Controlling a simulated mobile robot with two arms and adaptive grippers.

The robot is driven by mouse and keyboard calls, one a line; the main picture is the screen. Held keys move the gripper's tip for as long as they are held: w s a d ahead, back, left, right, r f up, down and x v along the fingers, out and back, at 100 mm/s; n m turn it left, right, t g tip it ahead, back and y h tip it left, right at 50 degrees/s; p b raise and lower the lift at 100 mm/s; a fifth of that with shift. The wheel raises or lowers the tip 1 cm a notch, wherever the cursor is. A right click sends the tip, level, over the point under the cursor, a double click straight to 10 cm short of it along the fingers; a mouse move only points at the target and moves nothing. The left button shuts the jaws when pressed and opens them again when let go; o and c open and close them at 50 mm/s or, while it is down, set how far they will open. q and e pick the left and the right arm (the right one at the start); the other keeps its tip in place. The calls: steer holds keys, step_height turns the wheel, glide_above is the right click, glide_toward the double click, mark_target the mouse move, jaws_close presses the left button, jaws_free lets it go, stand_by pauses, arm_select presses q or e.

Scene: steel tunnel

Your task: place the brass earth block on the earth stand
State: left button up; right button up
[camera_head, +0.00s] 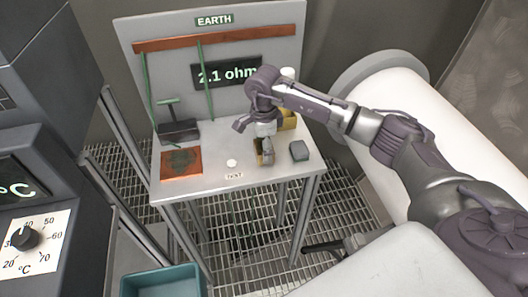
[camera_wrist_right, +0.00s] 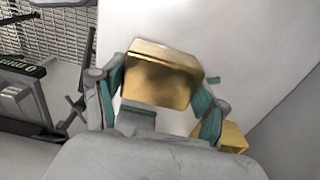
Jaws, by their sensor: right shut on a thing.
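The earth stand is a light grey table (camera_head: 215,180) with a back panel (camera_head: 160,75) marked EARTH. My right gripper (camera_head: 267,150) is above the right half of the tabletop, pointing down. It is shut on a brass block (camera_wrist_right: 160,75), which sits between both fingers in the right wrist view. In the head view the brass block (camera_head: 259,149) is partly hidden by the fingers. I cannot tell whether its underside touches the tabletop. A second yellow-gold thing (camera_head: 289,119) stands behind the gripper and also shows in the wrist view (camera_wrist_right: 234,138). My left gripper is not in view.
On the tabletop are a copper-coloured plate (camera_head: 181,163), a dark clamp-like device (camera_head: 178,132), a white round button (camera_head: 232,163) by a TEST label and a dark grey block (camera_head: 299,151). The panel display (camera_head: 227,74) reads 2.1 ohm. A teal bin (camera_head: 165,283) stands below.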

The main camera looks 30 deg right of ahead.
steer(key=shift+w+f, duration=0.1)
steer(key=shift+f, duration=0.3)
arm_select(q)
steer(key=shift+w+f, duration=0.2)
arm_select(e)
steer(key=shift+r, duration=0.1)
steer(key=shift+f, duration=0.2)
steer(key=o, duration=1.6)
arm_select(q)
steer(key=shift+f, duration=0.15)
arm_select(e)
steer(key=shift+r, duration=0.1)
